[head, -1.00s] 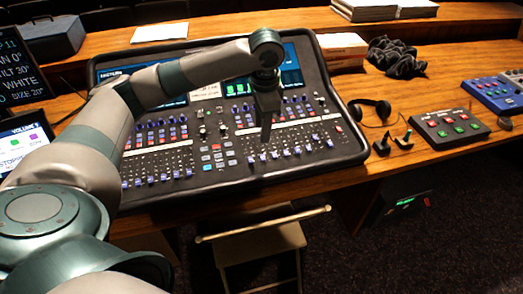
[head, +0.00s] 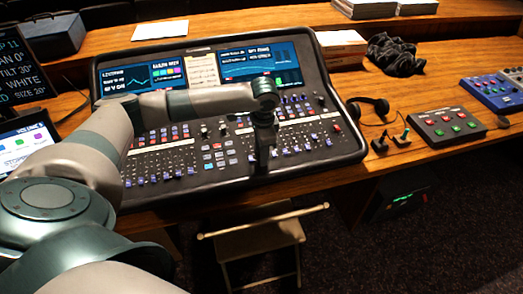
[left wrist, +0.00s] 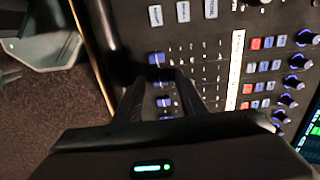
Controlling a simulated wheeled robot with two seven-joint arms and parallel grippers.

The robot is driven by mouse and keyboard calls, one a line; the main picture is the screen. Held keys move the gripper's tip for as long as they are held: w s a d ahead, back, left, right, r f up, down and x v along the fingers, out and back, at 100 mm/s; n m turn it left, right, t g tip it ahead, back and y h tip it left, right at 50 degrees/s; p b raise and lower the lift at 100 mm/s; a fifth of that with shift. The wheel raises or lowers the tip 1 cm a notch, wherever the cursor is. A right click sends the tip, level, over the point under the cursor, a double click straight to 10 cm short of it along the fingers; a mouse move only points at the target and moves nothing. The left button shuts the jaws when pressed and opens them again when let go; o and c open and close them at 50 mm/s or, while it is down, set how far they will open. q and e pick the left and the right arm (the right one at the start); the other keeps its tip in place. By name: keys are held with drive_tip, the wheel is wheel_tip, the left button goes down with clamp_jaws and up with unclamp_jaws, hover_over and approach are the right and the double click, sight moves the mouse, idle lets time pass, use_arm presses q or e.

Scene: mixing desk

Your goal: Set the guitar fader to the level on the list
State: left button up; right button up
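The mixing desk (head: 345,150) has several rows of blue-lit faders along its lower part. My left gripper (head: 262,163) is over the front right fader bank, fingers pointing down. In the left wrist view, its two fingers (left wrist: 160,84) stand apart, with blue-lit fader caps (left wrist: 162,102) showing in the gap between them. I cannot tell whether the fingers touch a cap. A pale sheet (head: 203,71), perhaps the list, lies between the two screens; its writing is too small to read. I cannot tell which fader is the guitar's. My right gripper is not in view.
A button box (head: 450,127), a headset (head: 370,110) and a blue device (head: 492,93) lie right of the desk. A tablet (head: 25,143) and a dark board (head: 17,65) stand at the left. A folding chair (head: 262,240) is in front.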

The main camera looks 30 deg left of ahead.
use_arm(q)
drive_tip(key=shift+c, duration=0.7)
clamp_jaws()
drive_tip(key=shift+w+a+r, duration=0.1)
drive_tip(key=shift+w+a, duration=0.15)
drive_tip(key=w+a, duration=0.1)
drive_tip(key=w+a+p, duration=0.1)
drive_tip(key=w+a, duration=0.2)
drive_tip(key=a, duration=0.1)
drive_tip(key=shift+w+a+r+p, duration=0.1)
drive_tip(key=shift+w+r+p, duration=0.1)
drive_tip(key=shift+r+p, duration=0.15)
drive_tip(key=shift+o, duration=0.7)
unclamp_jaws()
